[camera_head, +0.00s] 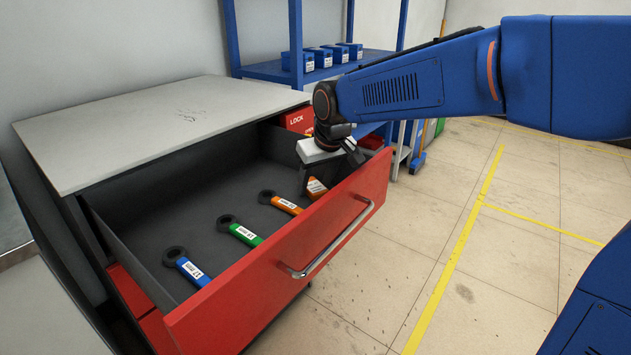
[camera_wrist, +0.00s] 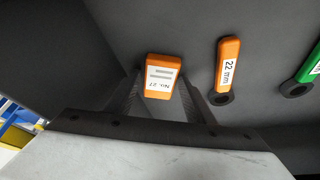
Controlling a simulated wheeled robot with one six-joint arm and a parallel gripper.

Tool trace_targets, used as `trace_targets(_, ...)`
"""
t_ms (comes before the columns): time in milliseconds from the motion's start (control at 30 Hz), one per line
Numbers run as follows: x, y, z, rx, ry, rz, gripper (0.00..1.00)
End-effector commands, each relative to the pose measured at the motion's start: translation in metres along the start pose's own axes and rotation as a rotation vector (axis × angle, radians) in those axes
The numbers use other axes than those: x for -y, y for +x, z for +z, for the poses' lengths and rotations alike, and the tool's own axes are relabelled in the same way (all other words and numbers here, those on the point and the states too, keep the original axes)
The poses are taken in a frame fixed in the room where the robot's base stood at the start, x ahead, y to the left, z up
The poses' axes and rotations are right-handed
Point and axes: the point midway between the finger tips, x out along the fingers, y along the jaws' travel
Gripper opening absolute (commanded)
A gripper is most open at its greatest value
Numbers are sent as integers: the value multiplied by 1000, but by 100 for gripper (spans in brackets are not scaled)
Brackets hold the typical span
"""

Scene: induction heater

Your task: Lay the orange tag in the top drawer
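The orange tag (camera_wrist: 161,78), with a white label reading "No. 27", sits between the fingertips of my gripper (camera_wrist: 162,85) in the wrist view. The fingers lie close along both its sides, and my gripper looks shut on it. In the head view, my gripper (camera_head: 327,172) reaches down into the open top drawer (camera_head: 345,203), near its far right end. The tag (camera_head: 316,187) shows there low inside the drawer, close behind the red front. I cannot tell whether it touches the drawer floor.
An orange wrench (camera_head: 282,203) marked 22 mm, a green wrench (camera_head: 241,232) and a blue wrench (camera_head: 187,267) lie in the drawer. A red LOCK item (camera_head: 298,121) is at its back corner. The grey cabinet top (camera_head: 150,125) overhangs the drawer's rear. Bare floor shows behind the wrenches.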

Motion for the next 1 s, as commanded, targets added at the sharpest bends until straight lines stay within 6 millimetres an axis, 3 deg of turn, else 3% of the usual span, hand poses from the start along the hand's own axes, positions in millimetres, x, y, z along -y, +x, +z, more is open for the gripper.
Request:
trace_targets(467,0,-10,-2,-1,0,0,57)
trace_targets(1000,0,-104,-2,-3,0,0,57)
